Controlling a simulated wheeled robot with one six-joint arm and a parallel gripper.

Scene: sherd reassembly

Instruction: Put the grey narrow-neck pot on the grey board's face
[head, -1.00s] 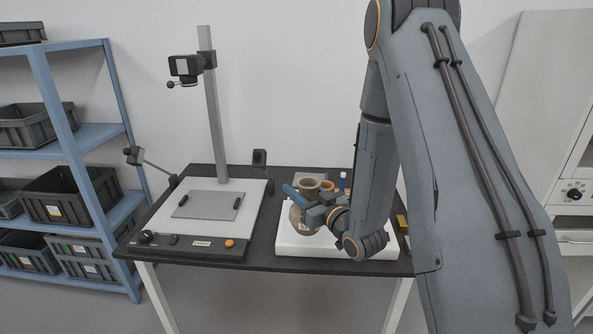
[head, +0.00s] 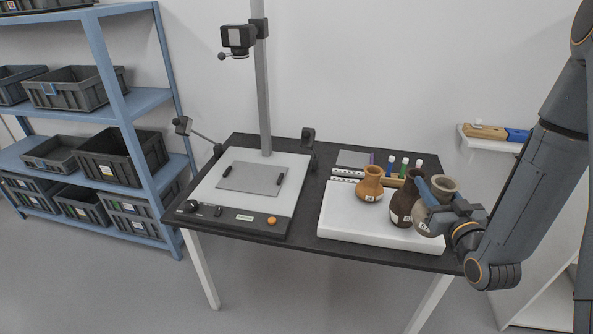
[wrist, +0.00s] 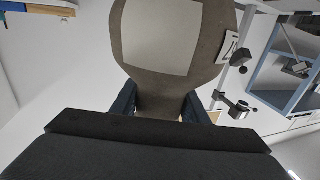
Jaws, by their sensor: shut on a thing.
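The grey narrow-neck pot (head: 428,217) has a wide rim, a pale square patch and a small label. It is in my gripper (head: 448,205), at the right end of the table in the head view. In the wrist view the pot (wrist: 160,50) fills the upper middle, and my gripper (wrist: 165,108) has a dark blue finger on either side of its neck. Whether its base is clear of the white pad is hard to tell. The grey board (head: 250,178) lies flat on the copy stand at the left, its face bare, with dark clips at its sides.
An orange pot (head: 369,184) and a dark brown bottle (head: 402,205) stand on the white pad (head: 350,222), the bottle right beside the held pot. Several small vials (head: 404,166) stand behind. The stand's column (head: 263,90), camera head (head: 238,38) and lamps (head: 308,136) rise around the board.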

